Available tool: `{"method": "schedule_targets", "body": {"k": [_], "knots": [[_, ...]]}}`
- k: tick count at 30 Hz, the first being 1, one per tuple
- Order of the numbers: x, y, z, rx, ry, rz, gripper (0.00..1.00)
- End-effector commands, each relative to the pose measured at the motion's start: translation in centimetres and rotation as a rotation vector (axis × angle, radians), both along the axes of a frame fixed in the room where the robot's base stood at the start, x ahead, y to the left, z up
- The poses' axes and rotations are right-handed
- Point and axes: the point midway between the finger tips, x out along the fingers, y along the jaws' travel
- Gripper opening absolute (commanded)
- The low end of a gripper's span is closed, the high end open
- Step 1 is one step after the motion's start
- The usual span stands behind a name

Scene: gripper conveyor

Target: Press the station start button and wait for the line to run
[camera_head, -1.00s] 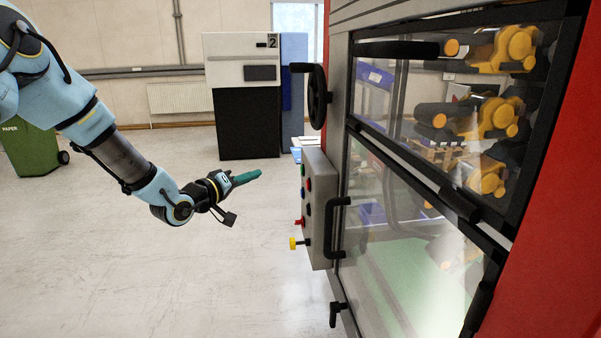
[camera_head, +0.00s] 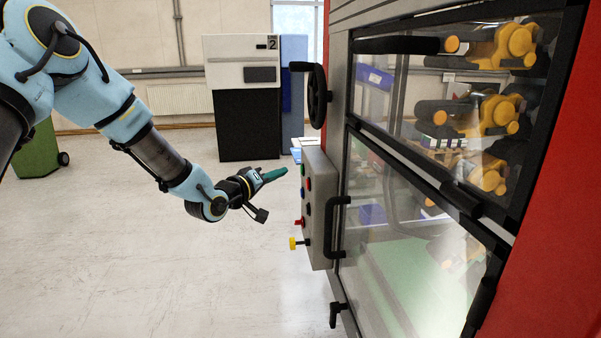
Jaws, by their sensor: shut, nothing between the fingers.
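A grey control box (camera_head: 320,215) is fixed to the front of the red machine. A small green button (camera_head: 303,170) sits near the top of its left-facing side. A red button (camera_head: 308,184) is just below it, and a dark one, a red knob (camera_head: 299,222) and a yellow knob (camera_head: 294,243) are lower. My gripper (camera_head: 285,171) is shut and empty, its teal fingers pointing right at about the height of the green button. A small gap shows in the picture between the fingertips and the box. I cannot tell their difference in depth.
A black handwheel (camera_head: 317,95) juts out above the box. A black door handle (camera_head: 337,228) stands beside it, before the glass doors. A white and black cabinet (camera_head: 247,110) and a green bin (camera_head: 38,150) stand behind. The floor around my arm is clear.

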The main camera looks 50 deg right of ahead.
Motion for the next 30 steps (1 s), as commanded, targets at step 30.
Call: {"method": "schedule_targets", "body": {"k": [30], "knots": [[-1.2,-1.4,0.0,0.000,0.000,0.000,0.00]]}}
